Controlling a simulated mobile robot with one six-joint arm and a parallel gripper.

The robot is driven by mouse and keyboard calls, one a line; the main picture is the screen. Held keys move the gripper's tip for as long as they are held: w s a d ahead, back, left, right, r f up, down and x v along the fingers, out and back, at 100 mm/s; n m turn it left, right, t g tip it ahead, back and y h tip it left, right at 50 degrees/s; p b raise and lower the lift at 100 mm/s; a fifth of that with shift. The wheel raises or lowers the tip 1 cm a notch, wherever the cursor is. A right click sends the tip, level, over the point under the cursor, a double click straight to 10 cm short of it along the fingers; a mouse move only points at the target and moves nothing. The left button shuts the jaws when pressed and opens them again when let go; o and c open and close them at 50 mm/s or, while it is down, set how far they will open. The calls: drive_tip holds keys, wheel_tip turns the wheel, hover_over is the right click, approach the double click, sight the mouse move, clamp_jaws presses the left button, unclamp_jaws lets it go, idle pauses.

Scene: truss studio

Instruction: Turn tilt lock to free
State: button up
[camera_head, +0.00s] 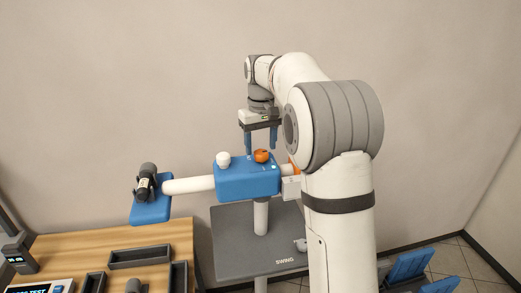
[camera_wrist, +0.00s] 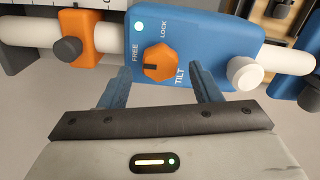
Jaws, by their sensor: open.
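The tilt lock is an orange hexagonal knob (camera_wrist: 165,63) on a blue block (camera_wrist: 195,32), labelled TILT, with FREE and LOCK printed beside it. A small pale light (camera_wrist: 139,26) glows near the FREE label. In the head view the orange knob (camera_head: 261,156) sits on top of the blue block (camera_head: 232,184). My gripper (camera_head: 260,148) points down right over the knob. In the wrist view my gripper (camera_wrist: 160,72) is open, one blue finger to each side of the knob, apparently without touching it.
A white knob (camera_wrist: 245,72) stands close to the right finger. A white bar (camera_head: 188,185) runs left to a blue plate holding a dark device (camera_head: 147,183). An orange collar (camera_wrist: 78,38) with a dark knob is at left. A wooden table (camera_head: 170,240) holds dark trays.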

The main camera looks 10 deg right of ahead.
sight(261, 152)
wheel_tip(261, 152, up, 6)
drive_tip(key=shift+f, duration=0.15)
idle(0.3)
